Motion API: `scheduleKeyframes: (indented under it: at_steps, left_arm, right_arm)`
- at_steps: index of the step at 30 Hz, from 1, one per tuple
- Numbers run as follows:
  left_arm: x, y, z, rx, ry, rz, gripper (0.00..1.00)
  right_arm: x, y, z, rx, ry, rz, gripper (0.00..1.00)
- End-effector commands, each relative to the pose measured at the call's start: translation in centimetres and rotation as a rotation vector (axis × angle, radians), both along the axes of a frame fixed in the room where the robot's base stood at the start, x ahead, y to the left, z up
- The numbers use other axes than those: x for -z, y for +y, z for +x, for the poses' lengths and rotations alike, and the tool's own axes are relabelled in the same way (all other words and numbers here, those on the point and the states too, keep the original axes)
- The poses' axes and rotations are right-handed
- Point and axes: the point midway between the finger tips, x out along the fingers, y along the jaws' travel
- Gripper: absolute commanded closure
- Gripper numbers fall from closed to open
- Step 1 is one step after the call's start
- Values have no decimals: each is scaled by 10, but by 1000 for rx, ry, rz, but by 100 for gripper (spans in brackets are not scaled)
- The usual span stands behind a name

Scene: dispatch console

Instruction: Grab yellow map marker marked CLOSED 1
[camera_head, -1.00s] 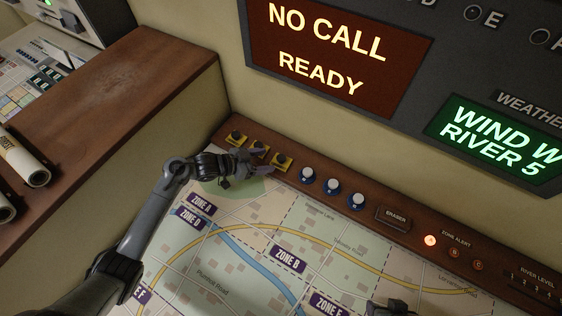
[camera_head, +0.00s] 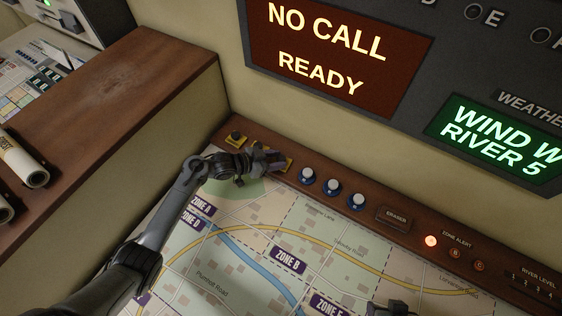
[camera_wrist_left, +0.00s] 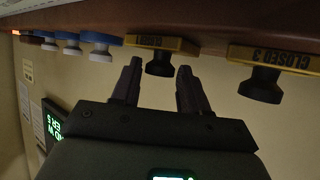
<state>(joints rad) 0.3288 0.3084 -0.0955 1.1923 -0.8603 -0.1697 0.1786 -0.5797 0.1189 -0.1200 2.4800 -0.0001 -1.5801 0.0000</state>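My left gripper (camera_head: 277,158) is at the row of yellow map markers on the wooden ledge. In the left wrist view it also shows (camera_wrist_left: 157,72), open, its two fingers on either side of the black knob of a yellow marker (camera_wrist_left: 160,44). That marker is the one nearest the blue markers; its label is partly hidden and its number unreadable. Whether the fingers touch the knob I cannot tell. A second yellow marker (camera_wrist_left: 268,60), reading CLOSED 3 upside down, is to the right. The leftmost yellow marker shows in the head view (camera_head: 235,139). My right gripper (camera_head: 390,308) is partly visible at the bottom edge.
Blue markers (camera_head: 332,186) stand right of the yellow ones, then an eraser (camera_head: 393,218) and the zone alert buttons (camera_head: 455,252). The map (camera_head: 330,250) lies below the ledge, the wall behind it. A wooden cabinet (camera_head: 110,110) rises on the left.

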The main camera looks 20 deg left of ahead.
Motion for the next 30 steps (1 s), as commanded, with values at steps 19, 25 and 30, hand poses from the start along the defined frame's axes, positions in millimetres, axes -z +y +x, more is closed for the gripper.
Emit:
scheduleKeyframes:
  at_steps: [19,25,30]
  left_arm:
    - [-5,0,0,0,-1,1,96]
    - [-24,0,0,1,-3,1,96]
    - [-49,-14,-5,6,-2,-2,96]
  right_arm:
    - [-1,1,0,1,0,2,47]
    - [-3,-1,0,-3,0,-4,47]
    - [-5,-2,0,-5,1,-8,47]
